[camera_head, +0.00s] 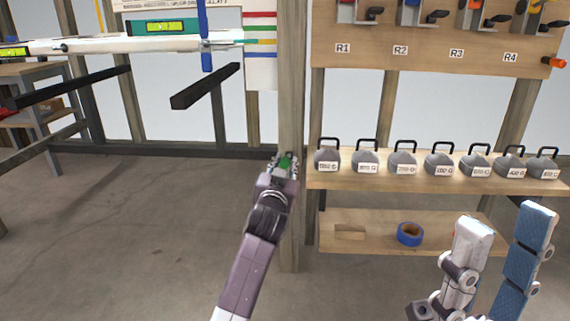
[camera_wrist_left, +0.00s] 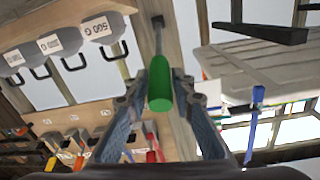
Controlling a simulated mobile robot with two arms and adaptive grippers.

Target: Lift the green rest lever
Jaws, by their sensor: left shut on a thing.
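The green rest lever (camera_wrist_left: 160,85) has a green grip on a dark shank that meets the wooden post. In the left wrist view its grip lies between the two fingers. In the head view only a bit of the green lever (camera_head: 286,160) shows among the fingertips, in front of the post (camera_head: 291,90). My left gripper (camera_head: 284,164) is shut on the lever; it also shows in the left wrist view (camera_wrist_left: 165,98).
Several grey weights (camera_head: 402,164) stand on a shelf right of the post. A lower shelf (camera_head: 375,238) holds a blue tape roll (camera_head: 410,234). A board (camera_head: 430,55) labelled R1 to R4 hangs above. A white beam with a level (camera_head: 165,27) is upper left. Open floor lies left.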

